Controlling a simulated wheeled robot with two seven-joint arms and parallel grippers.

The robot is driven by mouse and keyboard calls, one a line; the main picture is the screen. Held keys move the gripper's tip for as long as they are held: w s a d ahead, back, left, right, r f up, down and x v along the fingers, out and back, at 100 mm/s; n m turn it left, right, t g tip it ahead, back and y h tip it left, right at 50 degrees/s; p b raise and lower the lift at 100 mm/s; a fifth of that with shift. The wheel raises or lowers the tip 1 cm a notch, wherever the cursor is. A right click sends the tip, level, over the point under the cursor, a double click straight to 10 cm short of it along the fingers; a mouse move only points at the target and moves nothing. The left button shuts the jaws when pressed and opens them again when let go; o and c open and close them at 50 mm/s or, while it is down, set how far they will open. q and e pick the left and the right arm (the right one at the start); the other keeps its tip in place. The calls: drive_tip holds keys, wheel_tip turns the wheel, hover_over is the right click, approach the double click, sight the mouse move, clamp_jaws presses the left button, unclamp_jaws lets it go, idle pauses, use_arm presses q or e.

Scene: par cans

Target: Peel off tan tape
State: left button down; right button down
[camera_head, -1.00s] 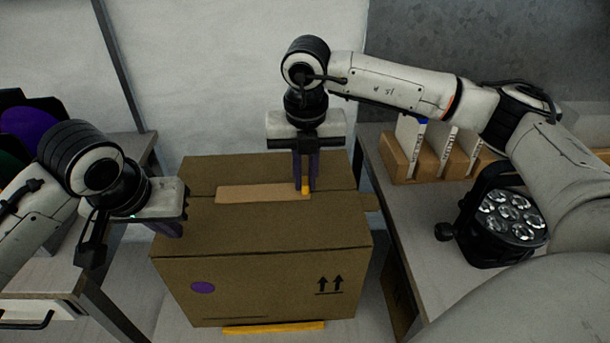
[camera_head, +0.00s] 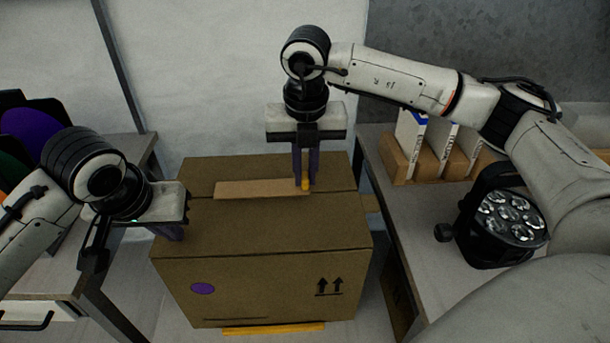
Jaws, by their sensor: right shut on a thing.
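A closed brown cardboard box (camera_head: 265,285) stands in the middle with a purple dot and two up arrows on its front. A strip of tan tape (camera_head: 250,188) lies along the seam on its top. My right gripper (camera_head: 304,186) points down over the box top and is shut on the tape's right end, where a small yellow tab shows. My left gripper (camera_head: 172,232) is at the box's left edge, apart from the tape. Its fingers are mostly hidden under its own body.
A right-hand table (camera_head: 405,255) holds a black par can light (camera_head: 505,220) and a wooden rack (camera_head: 405,160) with upright white boxes. A left table (camera_head: 50,275) carries coloured discs (camera_head: 30,128). A yellow strip (camera_head: 275,329) shows under the box front.

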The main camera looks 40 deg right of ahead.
use_arm(q)
drive_tip(key=shift+s+f, duration=0.15)
drive_tip(key=shift+f, duration=0.1)
use_arm(e)
drive_tip(key=shift+r, duration=2.75)
use_arm(q)
wheel_tip(320, 180, up, 7)
drive_tip(key=shift+r, duration=0.2)
